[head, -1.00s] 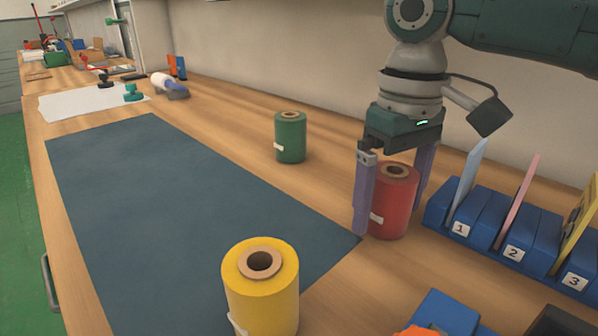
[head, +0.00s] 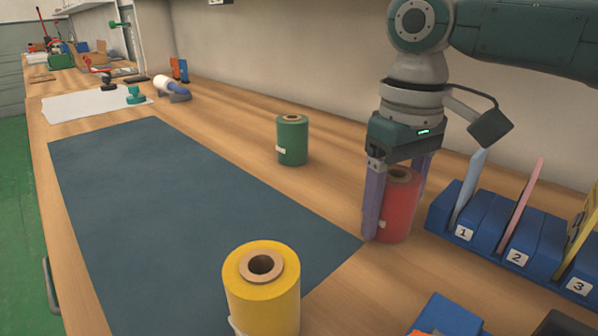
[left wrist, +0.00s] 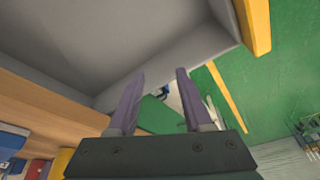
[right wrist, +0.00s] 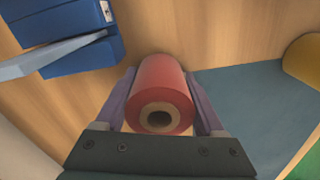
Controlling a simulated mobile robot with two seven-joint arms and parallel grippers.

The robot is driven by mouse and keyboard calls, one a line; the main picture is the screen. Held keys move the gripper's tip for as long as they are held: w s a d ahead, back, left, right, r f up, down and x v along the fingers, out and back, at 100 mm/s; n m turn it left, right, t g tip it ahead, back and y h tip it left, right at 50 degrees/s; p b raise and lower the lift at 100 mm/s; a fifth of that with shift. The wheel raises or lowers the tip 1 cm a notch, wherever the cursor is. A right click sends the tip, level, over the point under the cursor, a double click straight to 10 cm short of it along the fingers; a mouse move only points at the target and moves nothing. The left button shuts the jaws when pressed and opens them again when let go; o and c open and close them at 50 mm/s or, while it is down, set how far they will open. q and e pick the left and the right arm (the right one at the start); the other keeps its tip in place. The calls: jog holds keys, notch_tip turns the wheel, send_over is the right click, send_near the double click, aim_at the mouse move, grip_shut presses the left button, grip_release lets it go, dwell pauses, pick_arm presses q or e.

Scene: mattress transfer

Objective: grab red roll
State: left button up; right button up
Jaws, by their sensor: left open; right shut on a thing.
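The red roll (head: 401,209) stands upright on the wooden table, just right of the blue mat's corner in the head view. My right gripper (head: 396,210) comes down from above with one finger on each side of it and is shut on it. In the right wrist view the red roll (right wrist: 163,88) sits between both purple fingers, its brown core facing the camera. My left gripper (left wrist: 155,95) is open and empty in the left wrist view, away from the roll. The left gripper does not show in the head view.
A yellow roll (head: 262,300) stands at the front and a green roll (head: 292,142) farther back. The blue mat (head: 180,210) lies flat and bare. A blue numbered rack (head: 490,228) stands close right of the red roll. The wall runs behind.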

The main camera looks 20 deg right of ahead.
jog(key=c, duration=0.3)
grip_shut()
jog(key=shift+r, duration=0.15)
